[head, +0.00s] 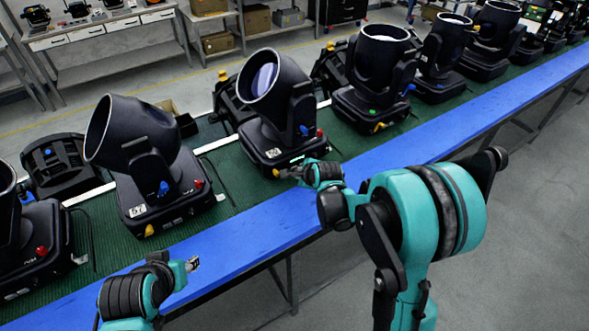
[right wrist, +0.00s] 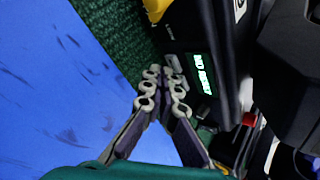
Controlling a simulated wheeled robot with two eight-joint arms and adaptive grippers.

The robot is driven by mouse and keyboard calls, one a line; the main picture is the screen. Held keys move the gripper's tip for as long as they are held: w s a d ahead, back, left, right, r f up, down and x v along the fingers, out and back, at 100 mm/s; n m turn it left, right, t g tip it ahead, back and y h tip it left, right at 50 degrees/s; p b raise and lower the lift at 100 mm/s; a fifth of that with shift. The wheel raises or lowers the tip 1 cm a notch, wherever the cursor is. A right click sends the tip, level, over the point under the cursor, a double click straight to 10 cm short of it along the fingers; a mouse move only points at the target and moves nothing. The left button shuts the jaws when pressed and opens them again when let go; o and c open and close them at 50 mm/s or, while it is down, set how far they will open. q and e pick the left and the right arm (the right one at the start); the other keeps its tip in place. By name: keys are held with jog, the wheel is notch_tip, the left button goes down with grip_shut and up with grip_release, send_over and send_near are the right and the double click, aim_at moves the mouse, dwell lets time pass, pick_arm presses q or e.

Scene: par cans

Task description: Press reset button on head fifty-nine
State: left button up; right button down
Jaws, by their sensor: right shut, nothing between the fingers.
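A black moving-head light with a white number tag (head: 273,153), which looks like 59 though the digits are small, stands on the green strip in the middle. My right gripper (head: 284,173) is shut and empty at the lower front of its base. In the right wrist view, the closed fingertips (right wrist: 164,76) are right beside the base panel, close to a small pale button-like piece (right wrist: 174,64) and a glowing display (right wrist: 203,75). I cannot tell whether they touch. My left gripper (head: 192,264) hangs over the blue edge at lower left, away from the lights; its jaw state is unclear.
A head tagged 57 (head: 145,165) stands to the left; more heads, including one with a green spot (head: 373,80), line the strip to the right. The blue bench edge (head: 440,135) runs along the front. Shelves stand behind; the grey floor in front is clear.

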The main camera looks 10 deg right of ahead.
jog(key=shift+w+a, duration=0.1)
jog(key=shift+w, duration=0.25)
dwell(0.4)
dwell(0.3)
jog(key=shift+s+d, duration=0.25)
jog(key=shift+s, duration=0.5)
jog(key=shift+s+d+b, duration=0.1)
jog(key=shift+s+d, duration=0.2)
jog(key=shift+s, duration=0.5)
jog(key=shift+s+d+b, duration=0.1)
jog(key=shift+s+d, duration=0.15)
jog(key=shift+s, duration=0.55)
jog(key=shift+s+d+b, duration=0.1)
jog(key=shift+s+d, duration=0.2)
jog(key=shift+s, duration=0.5)
